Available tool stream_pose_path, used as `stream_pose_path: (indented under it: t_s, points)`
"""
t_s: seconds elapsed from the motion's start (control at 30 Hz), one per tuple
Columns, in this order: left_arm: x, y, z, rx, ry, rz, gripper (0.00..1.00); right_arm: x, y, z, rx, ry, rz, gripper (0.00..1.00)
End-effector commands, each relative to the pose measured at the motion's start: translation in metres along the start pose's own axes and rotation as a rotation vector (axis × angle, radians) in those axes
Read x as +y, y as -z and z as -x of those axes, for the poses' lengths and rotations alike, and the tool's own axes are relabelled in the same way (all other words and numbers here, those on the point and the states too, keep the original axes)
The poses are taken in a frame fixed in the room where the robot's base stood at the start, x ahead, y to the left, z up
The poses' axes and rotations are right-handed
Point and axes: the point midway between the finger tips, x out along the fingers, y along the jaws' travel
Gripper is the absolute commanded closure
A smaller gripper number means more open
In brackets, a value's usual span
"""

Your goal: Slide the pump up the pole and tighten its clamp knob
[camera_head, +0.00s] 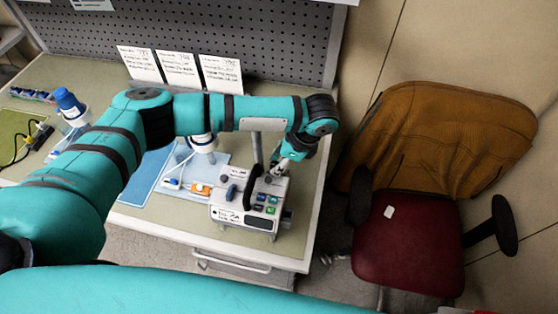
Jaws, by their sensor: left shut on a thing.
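The pump (231,216) is a white box with a black handle and coloured buttons. It is low beside the grey pole (257,148), near the bench's front right corner. My left arm reaches across from the left, and my left gripper (277,171) points down at the pump's back right top edge. Its fingers are shut on a part of the pump there; the small size hides whether this is the clamp knob. The clamp is hidden behind the pump and gripper. My right gripper is not in view.
The bench (140,219) holds a blue mat (150,177), a blue-topped device (70,104) at left and white-and-orange parts left of the pump. Three paper cards (180,69) stand at the back by the pegboard. A red and brown chair (410,240) stands to the right.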

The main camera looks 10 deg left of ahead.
Motion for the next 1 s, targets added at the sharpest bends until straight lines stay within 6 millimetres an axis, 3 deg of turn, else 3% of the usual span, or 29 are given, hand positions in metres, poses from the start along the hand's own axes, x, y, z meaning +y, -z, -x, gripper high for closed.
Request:
stream_pose_path:
  t_s: [0.43, 1.0]
  points:
    - [0.0026, -0.0002, 0.0008, 0.001, 0.101, -0.239, 1.00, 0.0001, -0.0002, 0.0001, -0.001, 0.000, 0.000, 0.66]
    - [0.0028, -0.0003, 0.0009, 0.001, 0.122, -0.287, 1.00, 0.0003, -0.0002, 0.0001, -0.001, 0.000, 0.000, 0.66]
